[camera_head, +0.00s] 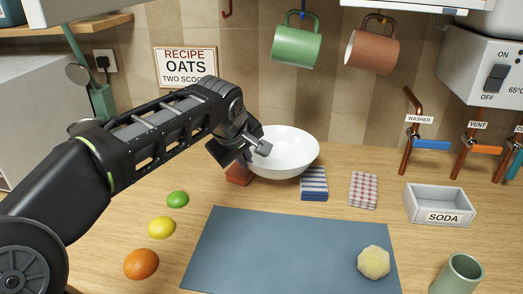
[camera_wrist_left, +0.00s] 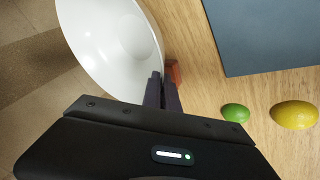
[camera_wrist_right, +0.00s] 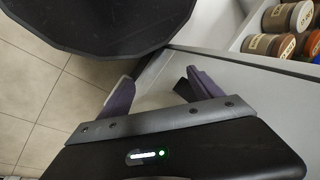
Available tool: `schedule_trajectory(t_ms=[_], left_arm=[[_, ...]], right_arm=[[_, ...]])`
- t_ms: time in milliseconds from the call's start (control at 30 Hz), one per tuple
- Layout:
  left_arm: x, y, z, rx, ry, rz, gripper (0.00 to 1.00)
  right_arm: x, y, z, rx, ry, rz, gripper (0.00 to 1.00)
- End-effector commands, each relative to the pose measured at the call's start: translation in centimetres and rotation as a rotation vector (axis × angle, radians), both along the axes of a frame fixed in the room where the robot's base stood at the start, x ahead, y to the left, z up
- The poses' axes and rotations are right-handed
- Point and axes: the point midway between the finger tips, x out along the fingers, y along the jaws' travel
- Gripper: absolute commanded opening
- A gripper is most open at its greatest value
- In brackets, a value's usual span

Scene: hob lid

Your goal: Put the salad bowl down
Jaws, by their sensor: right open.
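The white salad bowl (camera_head: 290,150) is at the back of the wooden counter, upright or nearly so. My left gripper (camera_head: 255,148) is at the bowl's near left rim. In the left wrist view the left gripper's fingers (camera_wrist_left: 162,92) are close together on the rim of the bowl (camera_wrist_left: 110,45). I cannot tell whether the bowl's base touches the counter. A reddish-brown block (camera_head: 238,174) is partly hidden below the gripper and bowl. My right gripper (camera_wrist_right: 160,92) is open and empty in the right wrist view, away from the counter top.
A blue striped cloth (camera_head: 314,184) and a red checked cloth (camera_head: 363,190) lie right of the bowl. A blue mat (camera_head: 280,250) covers the front middle. A lime (camera_head: 177,199), lemon (camera_head: 161,227) and orange (camera_head: 141,264) lie left. A SODA tray (camera_head: 438,204) stands right.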

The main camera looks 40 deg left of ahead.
Motion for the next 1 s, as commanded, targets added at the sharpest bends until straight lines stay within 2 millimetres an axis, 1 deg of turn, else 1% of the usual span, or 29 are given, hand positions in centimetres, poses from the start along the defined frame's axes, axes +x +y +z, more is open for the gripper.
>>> schedule_trajectory(t_ms=[33,200,300,400,533,833,933,967,1000], left_arm=[[1.5,0.5,0.4,-0.001,-0.001,-0.001,0.00],[5.7,2.6,0.4,0.003,-0.002,0.000,0.00],[7.7,3.6,0.3,0.002,-0.001,0.001,0.00],[9.0,4.3,0.3,0.001,-0.003,0.001,0.00],[9.7,4.6,0.2,0.000,-0.005,0.002,0.00],[9.8,4.7,0.2,-0.001,-0.004,0.001,0.00],[10.4,5.0,0.3,0.000,-0.004,0.001,0.00],[10.7,5.1,0.2,0.000,-0.002,0.001,0.00],[10.5,5.0,-0.7,-0.001,-0.001,0.000,0.00]], right_arm=[[0.0,0.0,0.6,0.000,0.000,0.000,0.75],[0.0,0.0,1.6,0.000,0.000,-0.001,0.75],[0.0,0.0,2.1,0.001,0.000,-0.001,0.75],[0.0,0.0,2.4,0.001,0.000,-0.001,0.75],[0.0,0.0,2.4,0.001,0.000,-0.001,0.75],[0.0,0.0,2.4,0.001,0.000,-0.001,0.75],[0.0,0.0,2.7,0.001,0.000,-0.001,0.75],[0.0,0.0,2.8,0.001,0.000,-0.001,0.75],[0.0,0.0,2.6,0.001,0.000,-0.001,0.75]])
